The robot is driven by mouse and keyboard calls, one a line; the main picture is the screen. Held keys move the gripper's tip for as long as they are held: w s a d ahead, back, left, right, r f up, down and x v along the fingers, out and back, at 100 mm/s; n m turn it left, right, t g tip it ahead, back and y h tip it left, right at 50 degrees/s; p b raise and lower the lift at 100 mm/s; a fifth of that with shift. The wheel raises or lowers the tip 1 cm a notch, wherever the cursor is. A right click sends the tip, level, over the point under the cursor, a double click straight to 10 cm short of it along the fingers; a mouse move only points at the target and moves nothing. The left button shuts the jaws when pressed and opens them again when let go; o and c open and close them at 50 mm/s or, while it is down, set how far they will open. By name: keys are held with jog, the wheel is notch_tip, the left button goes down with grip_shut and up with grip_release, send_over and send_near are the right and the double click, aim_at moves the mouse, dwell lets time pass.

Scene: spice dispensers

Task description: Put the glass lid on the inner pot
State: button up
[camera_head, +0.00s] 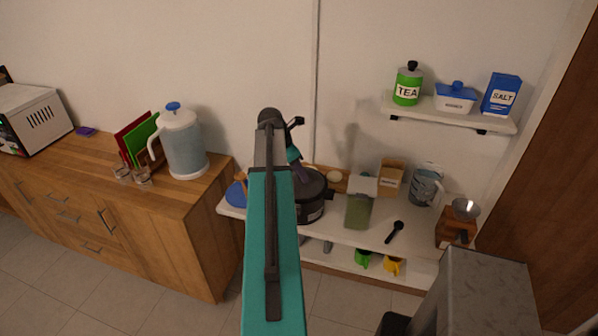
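A dark pot (314,207) stands on the white counter, just right of my teal arm. Its rim and right side show; my arm covers its left part. I cannot tell the inner pot from the outer one, nor make out a glass lid. My arm rises through the middle of the picture, and its far links bend down behind it toward the pot. My gripper's fingers cannot be made out there, nor whether they hold anything.
Right of the pot stand a green-brown container (358,212), a paper bag (391,178), a pitcher (426,185) and a grinder (455,228). A black spoon (395,231) lies in front. A shelf (450,115) hangs above. A wooden cabinet (150,220) stands left.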

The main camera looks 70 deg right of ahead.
jog(key=shift+r, duration=0.15)
jog(key=b+v, duration=0.4)
jog(key=v, duration=0.7)
jog(key=shift+r+b, duration=0.3)
jog(key=shift+b, duration=0.05)
jog(key=shift+w+a, duration=0.1)
jog(key=shift+w, duration=0.05)
dwell(0.5)
